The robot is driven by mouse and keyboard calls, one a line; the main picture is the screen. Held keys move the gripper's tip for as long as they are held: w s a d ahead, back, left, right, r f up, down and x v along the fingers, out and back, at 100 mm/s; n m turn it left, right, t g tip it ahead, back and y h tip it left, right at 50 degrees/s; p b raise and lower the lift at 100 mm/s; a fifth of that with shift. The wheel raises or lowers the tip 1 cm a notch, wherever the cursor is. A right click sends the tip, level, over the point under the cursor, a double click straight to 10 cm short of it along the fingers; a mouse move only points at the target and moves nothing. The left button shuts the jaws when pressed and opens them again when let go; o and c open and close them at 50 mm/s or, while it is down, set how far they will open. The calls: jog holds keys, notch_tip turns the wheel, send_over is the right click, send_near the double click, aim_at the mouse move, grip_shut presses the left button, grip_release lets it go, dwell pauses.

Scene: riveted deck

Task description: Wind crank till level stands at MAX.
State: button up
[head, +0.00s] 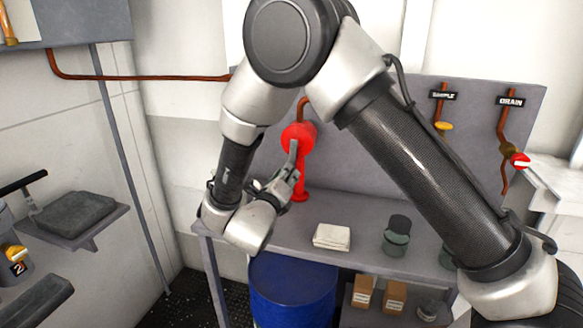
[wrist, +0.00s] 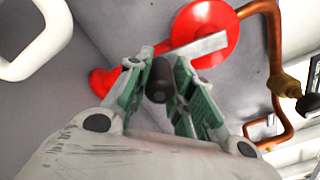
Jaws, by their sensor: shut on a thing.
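The red round pump body (head: 298,137) stands at the back of the bench, and it fills the upper middle of the wrist view (wrist: 208,30). Its flat silver crank arm (wrist: 196,46) crosses the red disc and slants down to the left to a black handle (wrist: 160,79). In the head view the crank arm (head: 293,152) hangs down from the hub. My gripper (head: 287,178) is below the hub, its green-sided fingers shut on the black handle in the wrist view (wrist: 160,84). No level gauge or MAX mark can be made out.
A grey bench (head: 290,232) holds a folded pale cloth (head: 332,237) and a dark-lidded jar (head: 397,235). A blue drum (head: 292,290) stands underneath. Copper pipes with a yellow SAMPLE valve (head: 443,128) and a red DRAIN valve (head: 519,161) run on the back panel.

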jog(key=shift+w+a+r, duration=1)
jog(key=shift+a+r, duration=1.65)
jog(key=shift+r, duration=2.3)
jog(key=shift+s+d+r, duration=1.25)
jog(key=shift+d+r, duration=0.8)
jog(key=shift+d, duration=1.4)
jog(key=shift+s+d+f, duration=1.05)
jog(key=shift+d+f, duration=1.75)
jog(key=shift+f, duration=0.1)
jog(key=shift+w+a+f, duration=0.45)
jog(key=shift+a+f, duration=0.85)
jog(key=shift+f, duration=0.15)
jog(key=shift+w+a+f, duration=0.45)
jog(key=shift+a+f, duration=0.8)
jog(key=shift+f, duration=0.15)
jog(key=shift+w+a+f, duration=0.45)
jog(key=shift+a+f, duration=0.85)
jog(key=shift+f, duration=0.15)
